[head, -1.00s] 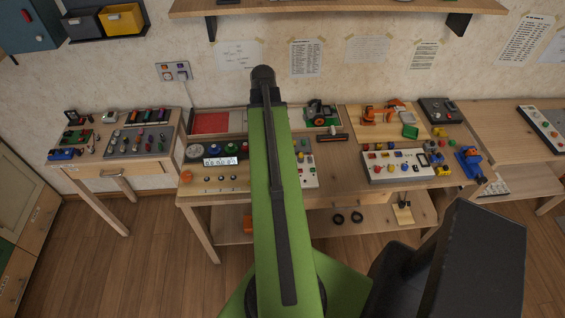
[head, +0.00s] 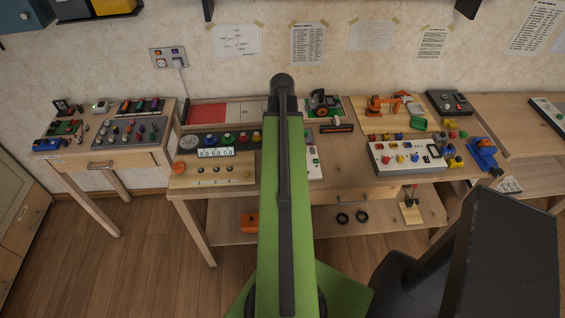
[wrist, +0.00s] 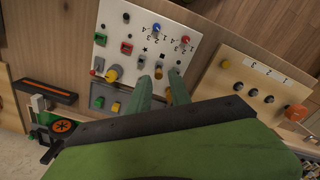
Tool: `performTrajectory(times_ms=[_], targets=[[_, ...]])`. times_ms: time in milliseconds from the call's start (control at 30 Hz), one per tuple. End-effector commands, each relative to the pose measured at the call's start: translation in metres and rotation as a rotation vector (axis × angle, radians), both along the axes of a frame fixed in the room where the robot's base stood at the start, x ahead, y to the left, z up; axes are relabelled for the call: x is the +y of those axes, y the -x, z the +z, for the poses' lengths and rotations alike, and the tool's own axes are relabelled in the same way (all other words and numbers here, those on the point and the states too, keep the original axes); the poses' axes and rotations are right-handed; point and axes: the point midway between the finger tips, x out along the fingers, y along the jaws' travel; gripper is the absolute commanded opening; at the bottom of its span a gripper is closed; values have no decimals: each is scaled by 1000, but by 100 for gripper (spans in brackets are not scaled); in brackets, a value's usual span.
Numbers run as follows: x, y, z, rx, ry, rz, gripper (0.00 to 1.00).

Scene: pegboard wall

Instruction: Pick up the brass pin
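I cannot pick out the brass pin with certainty. In the wrist view, a white panel (wrist: 120,22) carries coloured knobs, switches and small yellow parts. One small yellow part (wrist: 158,73) shows between the fingertips, apparently on the panel behind them. My gripper (wrist: 161,76) has its two green fingers apart, with nothing visibly held between them. In the head view my green arm reaches over the middle of the workbench (head: 345,178) and hides part of that panel (head: 313,160); the gripper itself does not show there.
A wooden board marked with numbers (wrist: 229,66) has several dark pins and an orange knob (wrist: 297,112). It also shows in the head view (head: 190,178). A white button panel (head: 405,168) stands to the right. A side table (head: 130,162) is at left, with floor between.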

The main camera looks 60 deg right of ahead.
Motion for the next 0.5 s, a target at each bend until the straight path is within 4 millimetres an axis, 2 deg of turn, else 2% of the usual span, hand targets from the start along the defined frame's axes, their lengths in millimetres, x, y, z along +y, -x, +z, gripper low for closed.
performTrajectory(times_ms=[33,167,267,500], targets=[[0,0,-10,0,0,0,24],[0,0,-8,0,0,0,24],[-1,0,-14,0,0,0,24],[-4,-3,-55,0,0,-1,24]])
